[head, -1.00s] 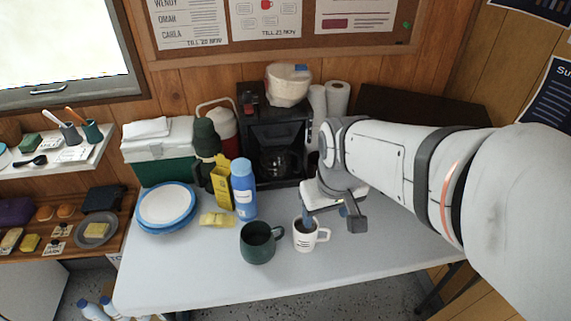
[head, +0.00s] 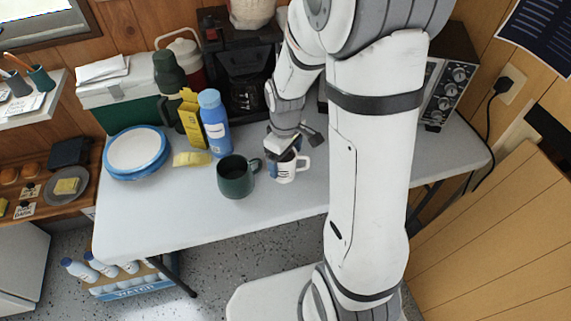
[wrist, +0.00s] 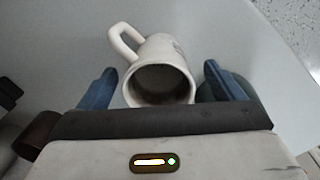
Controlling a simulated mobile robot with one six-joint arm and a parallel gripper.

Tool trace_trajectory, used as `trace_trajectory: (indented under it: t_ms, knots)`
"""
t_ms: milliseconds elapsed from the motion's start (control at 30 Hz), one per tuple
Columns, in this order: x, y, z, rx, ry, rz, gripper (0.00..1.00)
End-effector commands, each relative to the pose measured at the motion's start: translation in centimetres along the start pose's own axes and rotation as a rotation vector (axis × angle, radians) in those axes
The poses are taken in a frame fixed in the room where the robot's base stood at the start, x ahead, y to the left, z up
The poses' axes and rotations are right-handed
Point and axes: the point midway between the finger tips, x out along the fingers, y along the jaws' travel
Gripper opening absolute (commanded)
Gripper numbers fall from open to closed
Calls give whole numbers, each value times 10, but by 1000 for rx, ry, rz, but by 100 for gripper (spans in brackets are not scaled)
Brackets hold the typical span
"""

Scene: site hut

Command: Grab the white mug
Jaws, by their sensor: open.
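The white mug (head: 290,170) stands upright on the white table (head: 290,210), with its handle to the right in the head view. In the wrist view the mug (wrist: 160,75) lies between two blue fingertips, with its handle at the upper left and its dark inside showing. My gripper (head: 284,150) is at the mug's top and hides part of its rim in the head view. In the wrist view my gripper (wrist: 163,88) is open, with a finger on each side of the mug and gaps showing beside it.
A dark green mug (head: 236,180) stands close to the left of the white mug. Behind are a blue bottle (head: 214,125), a yellow carton (head: 193,120) and a coffee maker (head: 243,70). Blue-rimmed plates (head: 137,150) are at left. The table's front is clear.

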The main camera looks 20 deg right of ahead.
Motion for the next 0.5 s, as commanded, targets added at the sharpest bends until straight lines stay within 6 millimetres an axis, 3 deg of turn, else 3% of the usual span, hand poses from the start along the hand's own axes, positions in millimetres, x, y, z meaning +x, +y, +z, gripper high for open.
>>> trace_trajectory:
  t_ms: [200,500]
  knots:
    - [31,2,-2,0,-3,-3,88]
    - [37,2,-3,0,-1,-1,88]
